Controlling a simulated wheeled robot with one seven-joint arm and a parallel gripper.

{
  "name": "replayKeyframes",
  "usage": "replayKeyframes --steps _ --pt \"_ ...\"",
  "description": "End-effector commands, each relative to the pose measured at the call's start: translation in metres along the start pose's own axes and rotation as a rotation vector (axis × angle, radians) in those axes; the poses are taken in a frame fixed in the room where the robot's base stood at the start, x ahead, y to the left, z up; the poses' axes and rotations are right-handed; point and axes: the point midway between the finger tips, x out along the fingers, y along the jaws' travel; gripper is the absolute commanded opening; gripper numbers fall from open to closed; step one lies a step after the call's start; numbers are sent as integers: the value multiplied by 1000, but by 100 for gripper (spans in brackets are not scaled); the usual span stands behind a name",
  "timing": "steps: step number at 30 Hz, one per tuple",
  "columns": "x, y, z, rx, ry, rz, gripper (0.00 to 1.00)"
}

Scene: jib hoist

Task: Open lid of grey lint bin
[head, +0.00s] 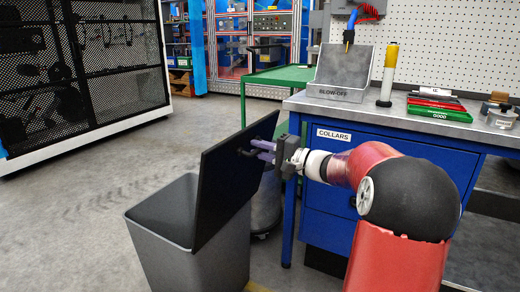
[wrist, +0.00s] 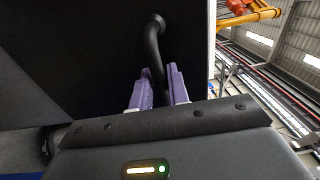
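The grey lint bin (head: 190,250) stands on the floor at lower centre-left in the head view, its inside partly visible. Its black lid (head: 232,185) is raised steeply, near upright and leaning, along the bin's right side. The lid fills much of the wrist view (wrist: 80,60). A black bar handle (wrist: 153,42) stands out from the lid and runs down between the purple fingers of my gripper (wrist: 160,82). The fingers lie close on both sides of the handle. In the head view my gripper (head: 260,150) reaches the lid from the right.
A blue workbench with a drawer marked COLLARS (head: 334,135) stands right of the bin, close to my arm. A green cart (head: 280,78) is behind it. A black mesh cage (head: 90,65) stands at the left. The floor between cage and bin is clear.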

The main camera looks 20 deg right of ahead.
Motion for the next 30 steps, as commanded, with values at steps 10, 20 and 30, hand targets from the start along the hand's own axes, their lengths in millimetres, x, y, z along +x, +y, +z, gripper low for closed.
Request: replayKeyframes --steps 10,20,30 --pt "1 0 0 0 -1 0 5" --pt "3 -1 1 -1 -2 4 0" --pt "55 -18 2 0 -7 178 0"
